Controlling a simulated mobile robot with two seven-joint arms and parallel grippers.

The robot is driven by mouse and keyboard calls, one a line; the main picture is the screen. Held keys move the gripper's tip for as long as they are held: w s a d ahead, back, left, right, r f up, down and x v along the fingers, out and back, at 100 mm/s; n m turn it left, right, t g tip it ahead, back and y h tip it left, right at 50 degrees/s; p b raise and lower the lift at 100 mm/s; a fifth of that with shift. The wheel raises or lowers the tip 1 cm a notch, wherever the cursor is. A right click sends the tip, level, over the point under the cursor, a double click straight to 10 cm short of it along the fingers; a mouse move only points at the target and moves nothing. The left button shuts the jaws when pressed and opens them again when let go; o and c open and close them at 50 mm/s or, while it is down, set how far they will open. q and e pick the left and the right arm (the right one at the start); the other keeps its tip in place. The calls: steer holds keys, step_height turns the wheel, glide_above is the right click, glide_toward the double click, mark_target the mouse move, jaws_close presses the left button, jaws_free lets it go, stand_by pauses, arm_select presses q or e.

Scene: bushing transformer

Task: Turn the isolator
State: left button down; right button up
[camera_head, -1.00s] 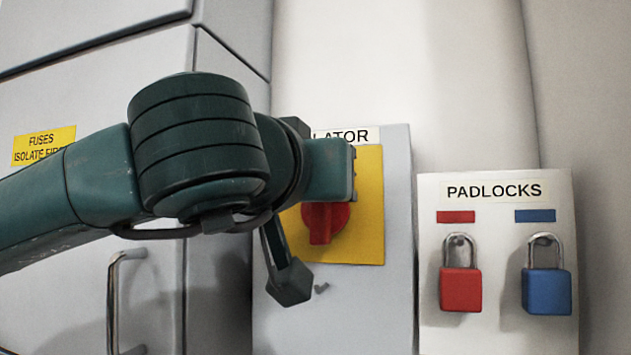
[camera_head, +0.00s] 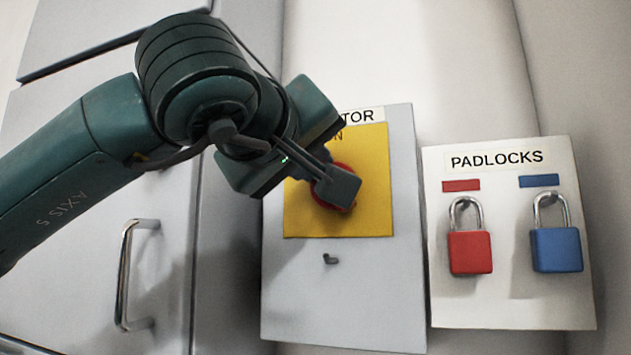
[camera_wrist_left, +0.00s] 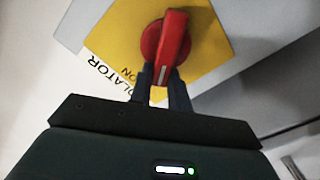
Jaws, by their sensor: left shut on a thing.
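The isolator is a red rotary knob on a yellow plate (camera_head: 370,215), fixed to a grey box (camera_head: 340,295). In the head view only the red rim of the knob (camera_head: 345,170) shows around my gripper. In the left wrist view the red knob (camera_wrist_left: 174,42) shows clearly, its handle bearing a white line near the fingers. My left gripper (camera_wrist_left: 163,80) is shut on the near end of the handle, one finger on each side. In the head view my left gripper (camera_head: 338,186) covers most of the knob. My right gripper is in neither view.
A white board labelled PADLOCKS (camera_head: 510,310) stands to the right, with a red padlock (camera_head: 470,252) and a blue padlock (camera_head: 556,249) hanging on it. A small hook (camera_head: 330,259) sticks out below the yellow plate. A cabinet handle (camera_head: 125,275) is at the left.

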arm_select(q)
steer(key=n+b, duration=0.2)
steer(key=n, duration=0.1)
steer(key=f+n+b, duration=0.1)
steer(key=n+b, duration=0.1)
steer(key=a+f+n+b, duration=0.1)
steer(key=n+b, duration=0.1)
steer(key=n, duration=0.1)
steer(key=shift+w+n, duration=0.2)
steer(key=shift+n, duration=0.1)
steer(key=shift+f+n, duration=0.1)
steer(key=shift+n, duration=0.5)
steer(key=shift+a+n+b, duration=0.1)
steer(key=shift+n+b, duration=0.3)
steer(key=shift+b, duration=0.1)
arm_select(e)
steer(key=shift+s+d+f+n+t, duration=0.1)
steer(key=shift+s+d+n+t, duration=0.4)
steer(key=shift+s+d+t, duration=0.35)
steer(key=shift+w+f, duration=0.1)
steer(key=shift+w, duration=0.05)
arm_select(q)
steer(key=c, duration=1.3)
jaws_free()
